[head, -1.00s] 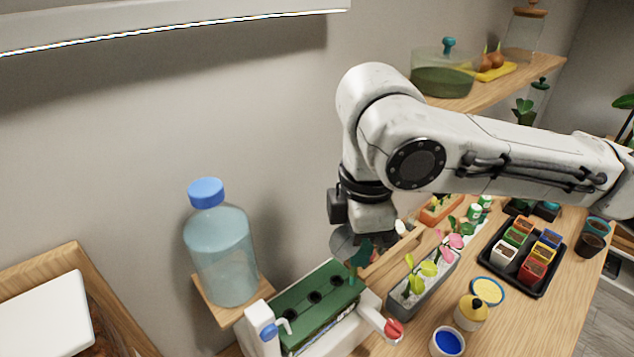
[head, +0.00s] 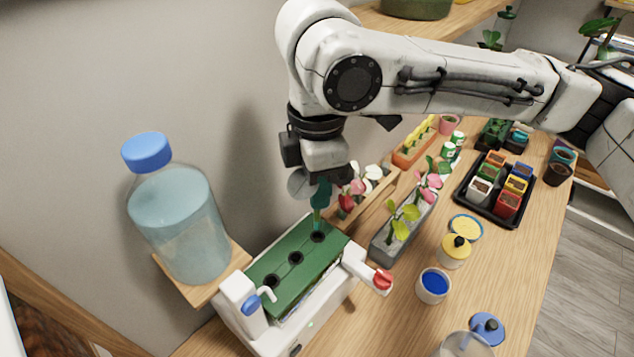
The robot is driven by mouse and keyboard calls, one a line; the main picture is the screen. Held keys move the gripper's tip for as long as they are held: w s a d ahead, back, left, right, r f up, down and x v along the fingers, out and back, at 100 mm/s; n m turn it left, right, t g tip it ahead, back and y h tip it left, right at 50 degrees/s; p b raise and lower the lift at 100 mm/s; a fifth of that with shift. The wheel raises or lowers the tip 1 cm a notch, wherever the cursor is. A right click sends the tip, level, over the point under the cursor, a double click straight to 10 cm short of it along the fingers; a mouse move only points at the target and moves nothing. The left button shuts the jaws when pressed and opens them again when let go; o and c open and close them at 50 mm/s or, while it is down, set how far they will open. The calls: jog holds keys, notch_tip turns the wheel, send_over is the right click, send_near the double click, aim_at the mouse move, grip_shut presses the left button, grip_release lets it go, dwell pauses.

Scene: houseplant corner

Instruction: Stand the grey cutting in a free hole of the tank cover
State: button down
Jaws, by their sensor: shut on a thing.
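My gripper (head: 322,184) points down over the far end of the tank cover and is shut on the grey cutting. Round grey leaves (head: 299,184) of the cutting show at the left of the jaws; its stem is mostly hidden. A teal piece shows directly under the jaws, and I cannot tell whether it is a fingertip or part of a plant. The green tank cover (head: 280,262) lies on the white tank. Three dark holes show in a row: near (head: 271,282), middle (head: 296,257) and far (head: 317,236). They look empty. The gripper is above the far hole's end.
A large blue-capped bottle (head: 178,225) stands left of the tank. A red-ended tap (head: 381,280) sticks out at the tank's right. A wooden rack with red and white plants (head: 356,187) and a grey planter (head: 385,243) stand close right of the gripper.

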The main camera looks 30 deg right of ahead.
aim_at(318, 228)
jog(key=shift+f+b, duration=0.35)
jog(key=shift+f, duration=0.35)
jog(key=shift+p, duration=0.55)
dwell(0.3)
jog(key=shift+f+b, duration=1.5)
jog(key=shift+f, duration=0.85)
dwell(0.4)
jog(key=c, duration=1)
grip_release()
jog(key=o, duration=0.4)
